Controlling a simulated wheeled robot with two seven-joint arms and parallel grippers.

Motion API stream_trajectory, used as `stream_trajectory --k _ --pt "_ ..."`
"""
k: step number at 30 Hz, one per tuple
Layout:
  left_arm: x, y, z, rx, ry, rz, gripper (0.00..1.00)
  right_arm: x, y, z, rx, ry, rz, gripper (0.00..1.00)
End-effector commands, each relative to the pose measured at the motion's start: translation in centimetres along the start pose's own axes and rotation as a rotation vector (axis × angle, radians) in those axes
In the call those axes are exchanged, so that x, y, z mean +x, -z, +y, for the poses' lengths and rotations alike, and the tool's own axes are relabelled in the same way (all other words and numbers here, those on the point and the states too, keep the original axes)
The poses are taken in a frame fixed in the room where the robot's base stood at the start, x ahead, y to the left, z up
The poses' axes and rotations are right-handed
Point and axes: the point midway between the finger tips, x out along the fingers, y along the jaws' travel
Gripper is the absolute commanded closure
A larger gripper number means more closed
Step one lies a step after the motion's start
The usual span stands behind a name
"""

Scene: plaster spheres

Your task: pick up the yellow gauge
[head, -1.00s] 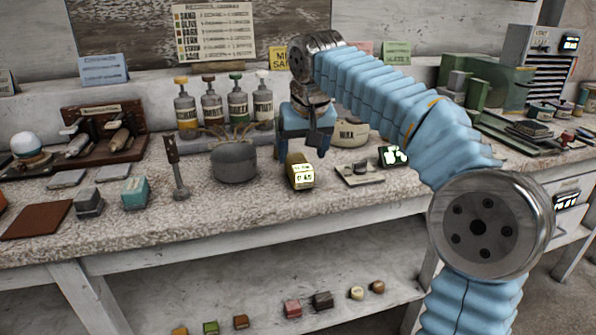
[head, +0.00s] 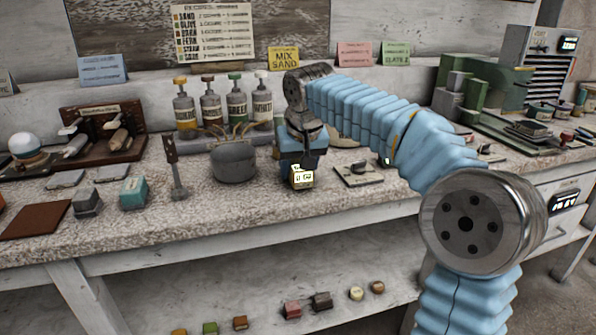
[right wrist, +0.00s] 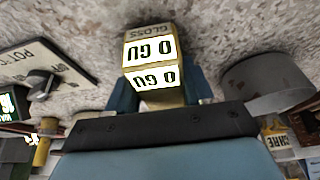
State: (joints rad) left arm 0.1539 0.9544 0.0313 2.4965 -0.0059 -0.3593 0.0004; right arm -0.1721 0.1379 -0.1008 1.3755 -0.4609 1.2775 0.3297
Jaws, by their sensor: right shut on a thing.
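The yellow gauge (head: 302,177) is a small block with lit white readout faces, on the worktop at the front middle in the head view. It also shows in the right wrist view (right wrist: 150,62), with the word GLOSS on one face. My right gripper (head: 300,162) is over it from above and behind, shut on it; in the wrist view its blue fingers (right wrist: 158,92) lie on both sides of the gauge. The gauge's lower part is at or very near the worktop; I cannot tell if there is a gap. My left gripper is not in view.
A round grey pot (head: 234,162) stands close left of the gauge. A flat plate with a knob (head: 358,172) lies close right. Several bottles (head: 237,102) stand behind. The worktop (head: 250,212) in front is clear to its edge.

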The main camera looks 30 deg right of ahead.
Motion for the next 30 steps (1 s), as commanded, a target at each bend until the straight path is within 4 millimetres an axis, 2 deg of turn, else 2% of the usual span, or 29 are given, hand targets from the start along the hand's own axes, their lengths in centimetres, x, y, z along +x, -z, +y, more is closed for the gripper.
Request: stream_trajectory --k 1,3,11,16,19,26,30 --pt "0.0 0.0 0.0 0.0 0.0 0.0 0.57 0.0 0.0 0.0 0.0 0.0 0.0 0.77" --pt "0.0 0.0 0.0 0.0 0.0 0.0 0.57 -0.1 0.0 0.0 0.0 0.0 0.001 0.85" --pt "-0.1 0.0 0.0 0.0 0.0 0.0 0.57 -0.2 0.1 0.0 0.0 0.0 0.002 0.85" --pt "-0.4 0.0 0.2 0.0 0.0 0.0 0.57 -1.6 0.8 0.0 0.001 0.001 0.003 0.85" --pt "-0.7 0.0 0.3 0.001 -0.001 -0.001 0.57 -3.4 1.4 0.0 0.001 0.001 0.003 0.85" --pt "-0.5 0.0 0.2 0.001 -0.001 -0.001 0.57 -10.0 -1.0 0.0 -0.001 0.004 0.006 0.85" --pt "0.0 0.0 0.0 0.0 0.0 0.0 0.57 -13.1 -3.8 0.1 -0.002 0.004 0.005 0.85"
